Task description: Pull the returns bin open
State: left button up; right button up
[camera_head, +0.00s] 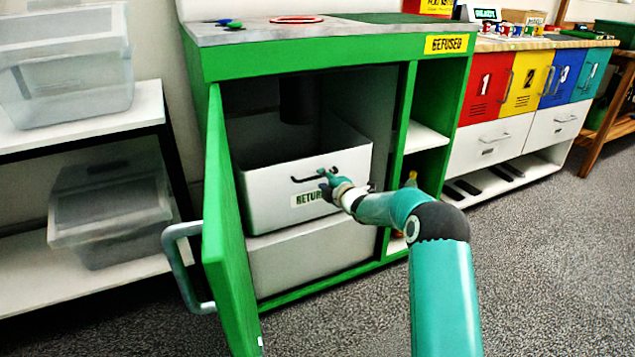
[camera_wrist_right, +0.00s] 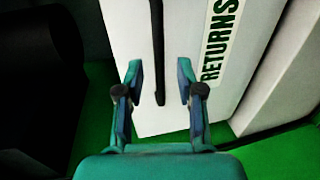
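The returns bin (camera_head: 262,203) is a white box with an open top inside the green cabinet. Its front bears a dark bar handle (camera_head: 307,178) and a "RETURNS" label, partly hidden by my right gripper in the head view. My right gripper (camera_head: 328,181) is at the right part of the handle. In the right wrist view its fingers (camera_wrist_right: 160,78) are spread, with the dark handle (camera_wrist_right: 157,45) between them and visible gaps on both sides. The label (camera_wrist_right: 218,42) lies right of the fingers. My left gripper is in neither view.
The green cabinet door (camera_head: 228,235) stands open left of the bin, its grey handle (camera_head: 180,265) sticking out left. A white panel (camera_head: 300,255) is below the bin. Shelves with grey tubs (camera_head: 110,205) stand left, coloured lockers (camera_head: 487,88) right. The grey floor in front is clear.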

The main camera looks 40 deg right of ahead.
jog(key=shift+x, duration=1.35)
grip_shut()
